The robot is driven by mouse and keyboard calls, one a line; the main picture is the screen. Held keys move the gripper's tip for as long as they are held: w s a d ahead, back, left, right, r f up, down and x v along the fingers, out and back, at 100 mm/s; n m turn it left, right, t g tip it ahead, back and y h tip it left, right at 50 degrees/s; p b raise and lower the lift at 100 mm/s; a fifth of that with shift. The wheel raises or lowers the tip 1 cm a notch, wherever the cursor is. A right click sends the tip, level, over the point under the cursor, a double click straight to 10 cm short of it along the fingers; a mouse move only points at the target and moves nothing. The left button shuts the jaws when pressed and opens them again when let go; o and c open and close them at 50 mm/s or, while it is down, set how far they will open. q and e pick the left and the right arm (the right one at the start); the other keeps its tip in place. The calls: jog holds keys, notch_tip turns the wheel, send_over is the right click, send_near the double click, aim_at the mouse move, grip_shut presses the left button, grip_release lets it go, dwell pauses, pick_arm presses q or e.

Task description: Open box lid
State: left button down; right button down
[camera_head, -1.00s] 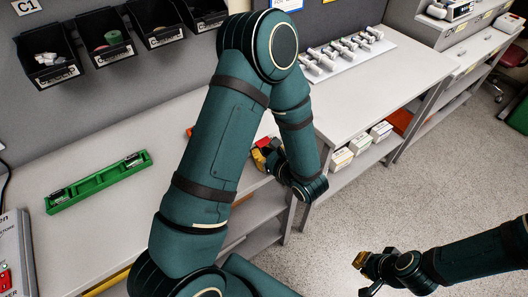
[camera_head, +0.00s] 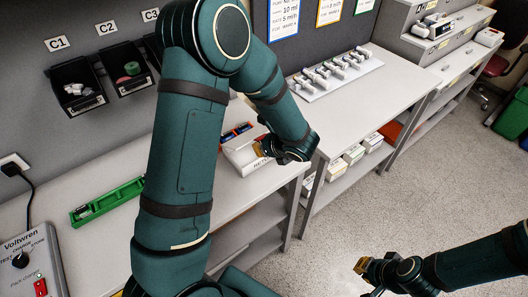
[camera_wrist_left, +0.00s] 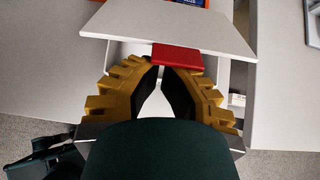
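A white box (camera_head: 238,150) with lettering on its front stands on the bench in the head view, partly behind my left arm. In the left wrist view a white panel (camera_wrist_left: 170,24), seemingly its lid, has a red tab (camera_wrist_left: 178,58) on its near edge. My left gripper (camera_head: 262,148) is at the box's right side. In the left wrist view its yellow fingers (camera_wrist_left: 162,72) come together at the tips, which lie at and partly behind the red tab; no firm hold on it shows. My right gripper (camera_head: 362,278) hangs over the floor, fingers apart and empty.
A green tray (camera_head: 105,202) and a grey Voltwren tester (camera_head: 30,262) are on the bench at left. Bins (camera_head: 77,90) hang on the wall behind. A white rack (camera_head: 335,72) with several devices stands farther right.

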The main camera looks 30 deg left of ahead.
aim_at(248, 137)
pick_arm(q)
jog(key=w+a+r, duration=0.1)
jog(key=a+r, duration=0.1)
jog(key=a+r+p, duration=0.1)
jog(key=a+r, duration=0.1)
jog(key=w+a+r, duration=0.1)
jog(key=a+r, duration=0.2)
jog(key=shift+w, duration=0.3)
jog(key=shift+w+a+r+p, duration=0.15)
jog(key=shift+w+a+r, duration=0.1)
jog(key=shift+a, duration=0.4)
jog(key=shift+w+a+r+p, duration=0.15)
jog(key=shift+w+a, duration=0.1)
jog(key=shift+a, duration=0.35)
jog(key=shift+r, duration=0.15)
